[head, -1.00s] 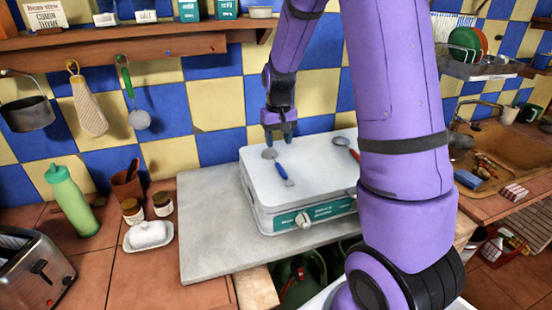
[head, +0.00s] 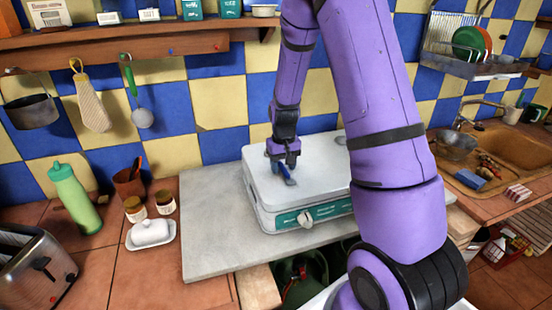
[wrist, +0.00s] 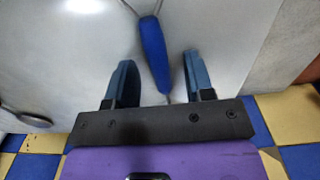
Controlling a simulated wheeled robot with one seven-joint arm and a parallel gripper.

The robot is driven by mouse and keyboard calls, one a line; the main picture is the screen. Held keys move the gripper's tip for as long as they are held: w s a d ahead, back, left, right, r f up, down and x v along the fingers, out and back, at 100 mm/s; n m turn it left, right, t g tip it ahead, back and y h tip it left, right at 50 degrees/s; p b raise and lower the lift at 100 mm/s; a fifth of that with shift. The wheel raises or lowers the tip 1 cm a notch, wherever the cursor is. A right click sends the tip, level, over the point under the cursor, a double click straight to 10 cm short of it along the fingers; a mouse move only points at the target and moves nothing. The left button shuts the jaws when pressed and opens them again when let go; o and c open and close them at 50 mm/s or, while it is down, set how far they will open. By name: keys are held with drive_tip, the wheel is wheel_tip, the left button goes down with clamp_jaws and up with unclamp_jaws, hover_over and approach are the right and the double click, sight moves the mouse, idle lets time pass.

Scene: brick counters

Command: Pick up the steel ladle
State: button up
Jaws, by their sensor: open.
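A gap shows on each side of the handle. My gripper (head: 282,162) points down over it, close to the lid, open and holding nothing; it also shows in the wrist view (wrist: 160,62). The wall-side end of the utensil is hidden by my gripper.
The white stove lid (head: 262,190) sits on a grey slab (head: 208,225) before the tiled wall. A second utensil's round grey head (head: 341,140) lies on the lid, mostly behind my arm. A green-handled utensil (head: 142,117) hangs on the wall.

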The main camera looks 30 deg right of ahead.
sight(283, 166)
clamp_jaws()
drive_tip(key=shift+r, duration=0.2)
idle(0.5)
drive_tip(key=shift+r, duration=0.55)
wheel_tip(283, 166, up, 2)
drive_tip(key=shift+r, duration=0.1)
drive_tip(key=s+a, duration=0.3)
drive_tip(key=s, duration=0.4)
drive_tip(key=s+a+r, duration=0.1)
drive_tip(key=s+a, duration=0.2)
drive_tip(key=s, duration=0.4)
drive_tip(key=shift+s+a+r, duration=0.2)
drive_tip(key=shift+s+a, duration=0.05)
drive_tip(key=shift+s, duration=0.05)
